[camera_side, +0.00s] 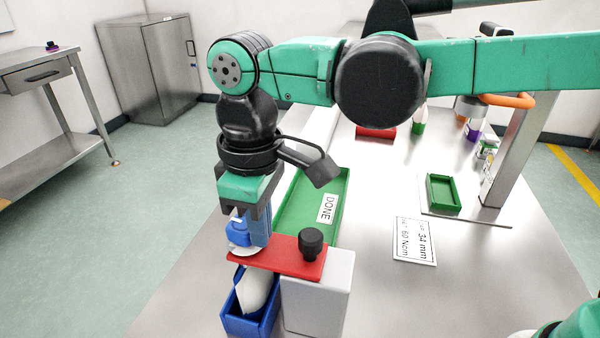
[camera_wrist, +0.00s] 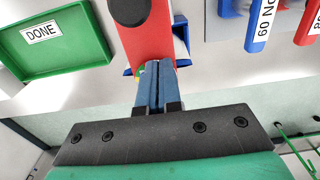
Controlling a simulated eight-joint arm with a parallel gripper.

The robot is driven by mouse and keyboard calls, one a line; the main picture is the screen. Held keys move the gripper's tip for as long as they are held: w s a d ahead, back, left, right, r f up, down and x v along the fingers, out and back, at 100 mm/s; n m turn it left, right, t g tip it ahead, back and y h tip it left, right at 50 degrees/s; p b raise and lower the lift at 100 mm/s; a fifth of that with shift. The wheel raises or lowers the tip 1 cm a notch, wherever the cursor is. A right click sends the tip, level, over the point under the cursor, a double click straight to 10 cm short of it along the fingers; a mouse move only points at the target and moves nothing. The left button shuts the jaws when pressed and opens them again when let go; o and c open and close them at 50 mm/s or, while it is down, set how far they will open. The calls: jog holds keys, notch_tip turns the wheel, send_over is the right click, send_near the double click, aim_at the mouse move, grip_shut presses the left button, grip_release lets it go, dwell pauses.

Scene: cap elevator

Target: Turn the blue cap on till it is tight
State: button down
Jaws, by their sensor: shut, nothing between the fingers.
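My gripper (camera_side: 252,240) points down over the red clamp plate (camera_side: 285,256) in the side view. Its blue-grey fingers are shut together with nothing between them; they also show closed in the wrist view (camera_wrist: 152,68). A brighter blue piece that looks like the blue cap (camera_side: 237,230) shows just left of the fingers, above a white rim. I cannot tell whether it touches them or how it sits. A white bottle (camera_side: 254,290) stands below the plate, its lower part inside a blue box (camera_side: 240,322). The fingers hide much of the bottle's top.
Behind is a green tray (camera_side: 295,205) labelled DONE. A small green tray (camera_side: 444,193) and printed card (camera_side: 413,240) lie right. Blue (camera_wrist: 258,22) and red (camera_wrist: 308,24) labelled items show in the wrist view.

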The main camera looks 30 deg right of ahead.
jog(key=shift+s+d+r, duration=0.1)
jog(key=shift+s+d, duration=0.05)
jog(key=shift+s, duration=0.25)
notch_tip(320, 180, up, 6)
jog(key=shift+f, duration=0.1)
dwell(0.4)
jog(key=shift+w+d+f, duration=0.3)
jog(key=shift+d+f, duration=0.05)
jog(key=shift+f, duration=0.65)
jog(key=shift+w+d+f, duration=0.25)
jog(key=shift+d+f, duration=0.1)
jog(key=shift+f, duration=0.65)
jog(key=shift+w+d+f, duration=0.3)
jog(key=shift+d+f, duration=0.05)
jog(key=shift+f, duration=0.65)
